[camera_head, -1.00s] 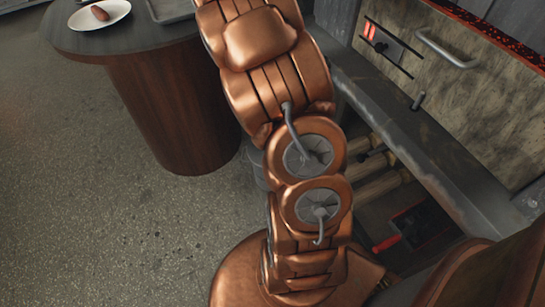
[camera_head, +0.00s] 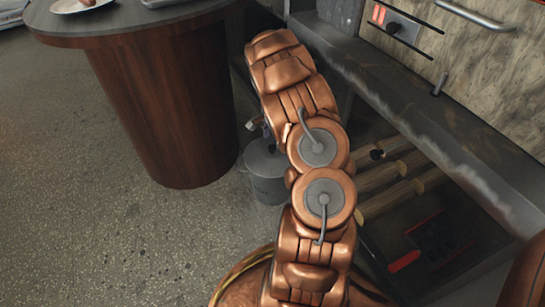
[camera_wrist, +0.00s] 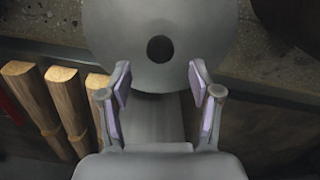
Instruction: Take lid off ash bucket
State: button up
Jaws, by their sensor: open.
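The ash bucket (camera_head: 268,188) is a grey metal pail on the floor beside the table's base, partly hidden behind my arm in the head view. Its grey lid (camera_head: 258,159) is on top of it. In the wrist view the round lid (camera_wrist: 118,32) fills the top centre, with a dark round knob (camera_wrist: 160,49) in its middle. My gripper (camera_wrist: 160,82) is open and empty, its two padded fingers apart. The fingertips are at the lid's near edge in the picture, with the knob beyond and between them. I cannot tell the height gap.
A round wooden table (camera_head: 165,110) with a dark top stands left of the bucket. Wooden logs (camera_head: 390,190) lie under the grill's metal ledge (camera_head: 400,105) on the right. A red-handled tool (camera_head: 404,261) lies near them. Open floor is at left.

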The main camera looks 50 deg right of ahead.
aim_at(272, 147)
jog(key=shift+a+f+b, duration=0.15)
jog(key=shift+f+b, duration=0.6)
jog(key=shift+f, duration=0.6)
jog(key=shift+a+f+b, duration=0.1)
jog(key=shift+f+b, duration=0.6)
jog(key=shift+f, duration=0.65)
grip_shut()
